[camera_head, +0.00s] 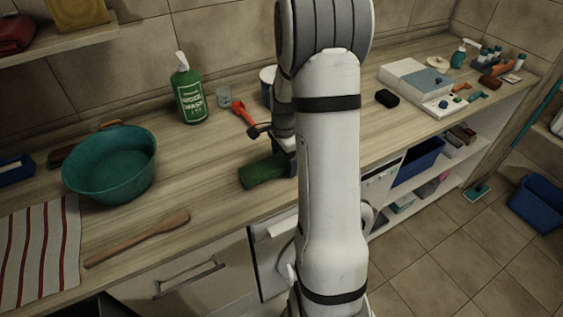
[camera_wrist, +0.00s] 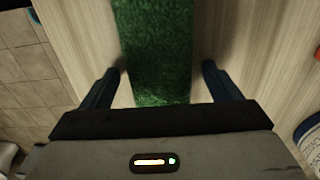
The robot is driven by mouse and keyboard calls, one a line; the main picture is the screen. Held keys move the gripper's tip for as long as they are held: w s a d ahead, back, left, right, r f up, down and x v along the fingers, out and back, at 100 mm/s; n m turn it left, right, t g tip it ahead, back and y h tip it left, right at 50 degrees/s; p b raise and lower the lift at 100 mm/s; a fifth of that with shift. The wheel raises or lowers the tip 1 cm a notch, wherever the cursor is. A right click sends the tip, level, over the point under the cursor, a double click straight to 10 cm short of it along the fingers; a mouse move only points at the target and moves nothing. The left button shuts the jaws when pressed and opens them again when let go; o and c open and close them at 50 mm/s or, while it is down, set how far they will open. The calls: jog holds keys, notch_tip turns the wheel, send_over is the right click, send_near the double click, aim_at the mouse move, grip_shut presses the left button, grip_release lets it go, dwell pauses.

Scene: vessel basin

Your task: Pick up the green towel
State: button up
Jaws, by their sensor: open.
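The green towel (camera_head: 263,171) lies on the wooden counter, near its front edge, partly hidden behind my arm in the head view. In the wrist view the towel (camera_wrist: 155,50) is a long green textured strip running up between the two fingers. My gripper (camera_wrist: 158,82) is open, with one dark finger on each side of the towel and a strip of counter showing between each finger and the towel. In the head view my gripper is mostly hidden by my arm. Whether the fingers touch the counter cannot be told.
A teal basin (camera_head: 110,165), a wooden spoon (camera_head: 137,238) and a striped cloth (camera_head: 40,250) lie to the left. A green wash bottle (camera_head: 188,92), a glass (camera_head: 224,96) and a red-orange tool (camera_head: 243,112) stand or lie behind the towel. A black block (camera_head: 387,98) is to the right.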

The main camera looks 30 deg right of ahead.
jog(key=shift+c, duration=0.2)
jog(key=c, duration=1.1)
jog(key=shift+r, duration=0.1)
